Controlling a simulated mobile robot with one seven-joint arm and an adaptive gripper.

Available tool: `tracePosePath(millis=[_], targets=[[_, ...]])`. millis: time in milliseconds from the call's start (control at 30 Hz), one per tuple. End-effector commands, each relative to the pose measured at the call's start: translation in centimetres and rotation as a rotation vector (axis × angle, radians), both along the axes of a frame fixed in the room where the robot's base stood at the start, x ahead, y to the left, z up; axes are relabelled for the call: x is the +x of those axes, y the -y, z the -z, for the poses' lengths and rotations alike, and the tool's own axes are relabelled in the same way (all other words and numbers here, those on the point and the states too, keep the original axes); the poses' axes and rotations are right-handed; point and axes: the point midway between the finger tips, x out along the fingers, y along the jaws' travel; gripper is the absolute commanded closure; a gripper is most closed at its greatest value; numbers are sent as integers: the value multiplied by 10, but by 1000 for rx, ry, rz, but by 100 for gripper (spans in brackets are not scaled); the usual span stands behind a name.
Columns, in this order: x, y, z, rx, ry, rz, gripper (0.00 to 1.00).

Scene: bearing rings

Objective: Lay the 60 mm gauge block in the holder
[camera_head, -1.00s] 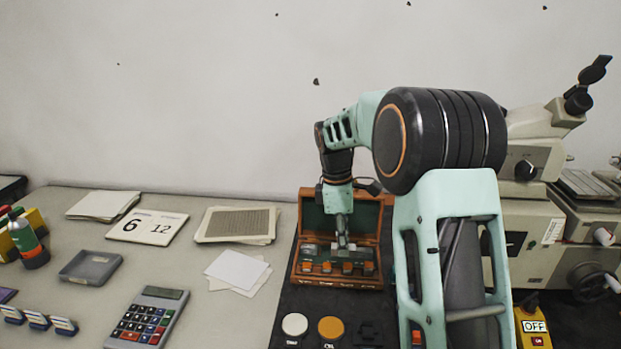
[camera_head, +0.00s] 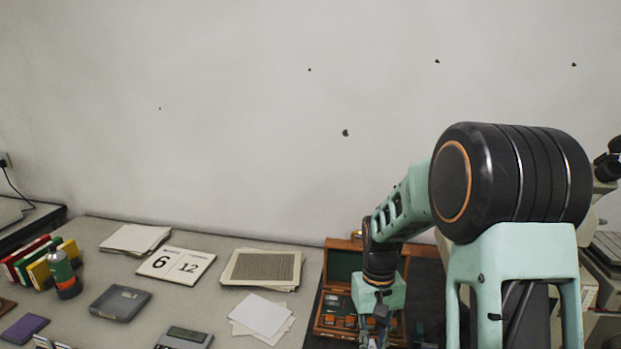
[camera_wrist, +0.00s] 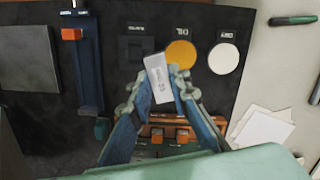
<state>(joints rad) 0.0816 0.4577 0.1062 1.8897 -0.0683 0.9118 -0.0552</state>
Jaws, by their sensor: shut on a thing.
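My gripper (camera_wrist: 160,88) is shut on a small pale metal gauge block (camera_wrist: 158,76) in the wrist view. The block sticks out past the fingertips, tilted, over the dark mat; its marking is too small to read surely. What looks like the holder, a dark blue rail (camera_wrist: 88,72) with an orange piece at its top end, lies left of the gripper, apart from the block. In the head view my gripper (camera_head: 372,338) is cut off by the bottom edge, and the block and rail cannot be made out.
The open wooden case (camera_head: 324,318) stands behind my gripper; its orange fittings show between and beside the fingers in the wrist view. Yellow (camera_wrist: 181,54) and white (camera_wrist: 223,58) discs lie near the block. A dark grey plate (camera_wrist: 28,58) lies at far left. Papers (camera_head: 262,314) lie left.

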Motion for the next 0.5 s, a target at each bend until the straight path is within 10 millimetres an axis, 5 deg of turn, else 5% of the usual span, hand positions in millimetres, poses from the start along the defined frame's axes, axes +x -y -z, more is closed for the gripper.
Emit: tracePosePath(millis=[500], targets=[[-11,0,2,-5,-5,118,100]])
